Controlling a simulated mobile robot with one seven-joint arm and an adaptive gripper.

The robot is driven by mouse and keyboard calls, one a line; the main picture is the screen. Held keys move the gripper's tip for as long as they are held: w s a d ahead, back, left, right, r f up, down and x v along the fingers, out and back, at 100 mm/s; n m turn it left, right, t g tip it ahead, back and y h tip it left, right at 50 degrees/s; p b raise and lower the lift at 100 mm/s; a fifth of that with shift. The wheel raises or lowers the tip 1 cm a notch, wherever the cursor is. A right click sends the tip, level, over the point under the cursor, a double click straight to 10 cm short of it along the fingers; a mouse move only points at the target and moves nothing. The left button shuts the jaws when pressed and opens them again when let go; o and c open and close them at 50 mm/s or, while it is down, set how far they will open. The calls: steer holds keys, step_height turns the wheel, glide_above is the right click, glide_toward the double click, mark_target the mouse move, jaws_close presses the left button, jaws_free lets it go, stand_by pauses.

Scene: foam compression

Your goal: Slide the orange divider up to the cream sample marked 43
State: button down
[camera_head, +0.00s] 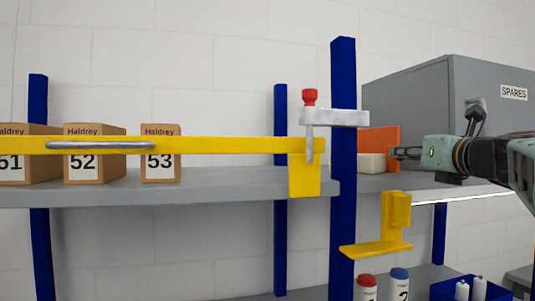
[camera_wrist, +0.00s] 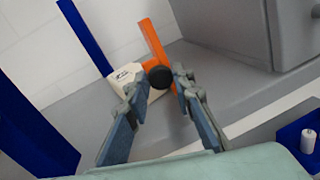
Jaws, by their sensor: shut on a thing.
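The orange divider (camera_head: 379,138) stands upright on the grey shelf, right of the blue post. It also shows in the wrist view (camera_wrist: 154,41), with a round black knob (camera_wrist: 160,77) on its near side. The cream sample (camera_head: 371,163) lies just left of the divider, partly hidden by the post. In the wrist view the sample (camera_wrist: 130,77) has a small dark marking that I cannot read. I cannot tell whether sample and divider touch. My gripper (camera_head: 395,153) reaches in from the right and is shut on the divider's knob, seen between the fingers in the wrist view (camera_wrist: 161,80).
A grey SPARES cabinet (camera_head: 430,105) stands behind my gripper. A yellow bar (camera_head: 220,145) crosses the left bay before several boxes, with a red-knobbed pin (camera_head: 309,97) at its end. A yellow bracket (camera_head: 396,215) hangs below the shelf. Bottles and a blue bin (camera_head: 445,290) stand lower.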

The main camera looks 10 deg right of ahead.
steer(key=c, duration=1.9)
jaws_free()
steer(key=shift+w, duration=0.1)
steer(key=shift+c, duration=0.2)
step_height(320, 180, up, 10)
steer(key=shift+f, duration=0.15)
